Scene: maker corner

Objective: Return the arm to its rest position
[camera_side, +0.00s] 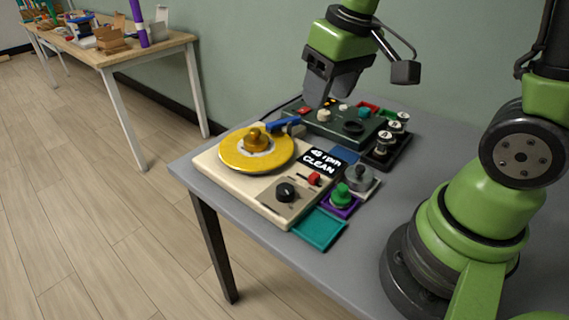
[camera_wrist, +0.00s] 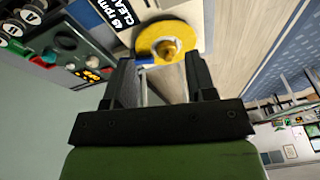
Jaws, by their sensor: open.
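My gripper (camera_side: 322,92) hangs over the back of the grey table, above the dark green control box (camera_side: 338,125). In the wrist view my gripper (camera_wrist: 162,62) shows two dark fingers spread apart with nothing between them. My green arm rises from its base at the right of the table in the side view. The cream turntable unit (camera_side: 237,187) stands in front of the gripper, with a yellow disc (camera_side: 230,158) and a brass-coloured knob on it. Its display reads "45 rpm CLEAN". The yellow disc also shows in the wrist view (camera_wrist: 148,39), beyond the fingertips.
A blue bar (camera_side: 283,124) lies beside the disc. A dark tray (camera_side: 378,160) holds several labelled spools. A green knob (camera_side: 342,194) and a grey weight (camera_side: 359,178) stand on small pads near a teal pad (camera_side: 319,229). A wall runs behind the table. A wooden bench (camera_side: 120,52) stands far left.

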